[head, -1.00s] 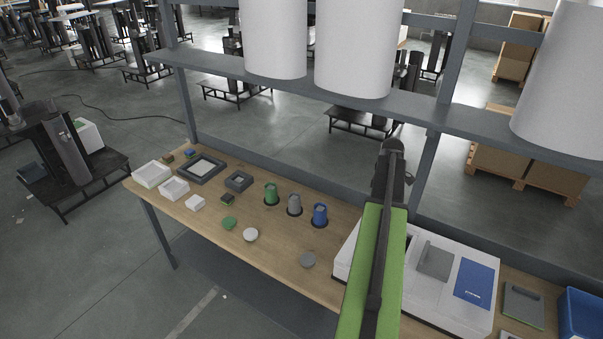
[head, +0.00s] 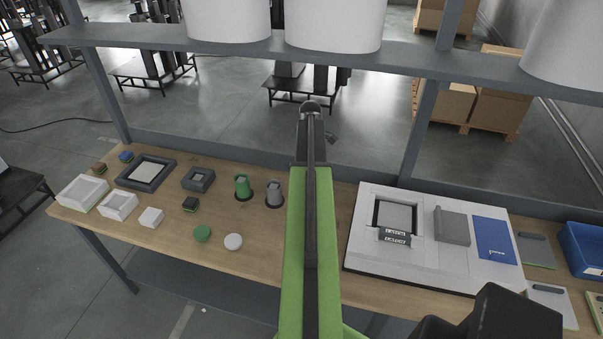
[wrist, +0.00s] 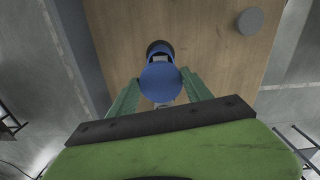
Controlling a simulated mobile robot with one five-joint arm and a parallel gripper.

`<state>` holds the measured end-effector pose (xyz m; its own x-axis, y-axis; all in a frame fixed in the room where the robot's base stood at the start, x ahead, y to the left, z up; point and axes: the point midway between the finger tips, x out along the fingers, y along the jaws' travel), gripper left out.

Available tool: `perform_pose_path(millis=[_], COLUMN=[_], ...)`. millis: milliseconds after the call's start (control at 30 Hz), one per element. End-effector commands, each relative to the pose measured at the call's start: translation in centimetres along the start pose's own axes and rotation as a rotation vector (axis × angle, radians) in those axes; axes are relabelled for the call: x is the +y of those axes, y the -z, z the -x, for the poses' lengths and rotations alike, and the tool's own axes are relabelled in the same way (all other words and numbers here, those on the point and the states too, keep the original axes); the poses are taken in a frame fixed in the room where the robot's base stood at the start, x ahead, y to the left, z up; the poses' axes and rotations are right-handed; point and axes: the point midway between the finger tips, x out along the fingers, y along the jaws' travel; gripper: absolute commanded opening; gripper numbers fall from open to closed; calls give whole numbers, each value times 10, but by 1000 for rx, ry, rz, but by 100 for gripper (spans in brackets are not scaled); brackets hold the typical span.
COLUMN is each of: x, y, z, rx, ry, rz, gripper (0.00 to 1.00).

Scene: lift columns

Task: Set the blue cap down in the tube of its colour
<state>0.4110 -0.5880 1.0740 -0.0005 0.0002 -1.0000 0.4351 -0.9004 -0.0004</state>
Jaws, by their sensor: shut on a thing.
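In the wrist view my gripper (wrist: 160,88) has its two green fingers on either side of the round blue cap (wrist: 160,83) and is shut on it. The blue tube (wrist: 160,48), with a dark ring, shows just beyond the cap, which overlaps its near part. I cannot tell the height of the cap above the tube. In the head view my green arm hides the gripper, the cap and the blue tube. The green tube (head: 242,187) and the grey tube (head: 274,194) stand left of my arm.
A green cap (head: 202,233) and a white cap (head: 233,242) lie on the wooden table (head: 170,240). A grey cap (wrist: 250,20) lies beyond in the wrist view. A white station (head: 360,245) stands right of my arm. Shelf posts and a rail (head: 240,147) run behind.

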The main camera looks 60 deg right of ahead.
Motion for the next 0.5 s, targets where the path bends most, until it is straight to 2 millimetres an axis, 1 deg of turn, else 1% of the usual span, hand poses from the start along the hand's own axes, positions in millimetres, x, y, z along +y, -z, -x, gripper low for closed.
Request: perform_pose_path(millis=[133,267,500], x=[0,0,0], y=[0,0,1], z=[0,-7,-32], rx=[0,0,0], ry=[0,0,0], rz=[0,0,2], gripper=[1,1,1])
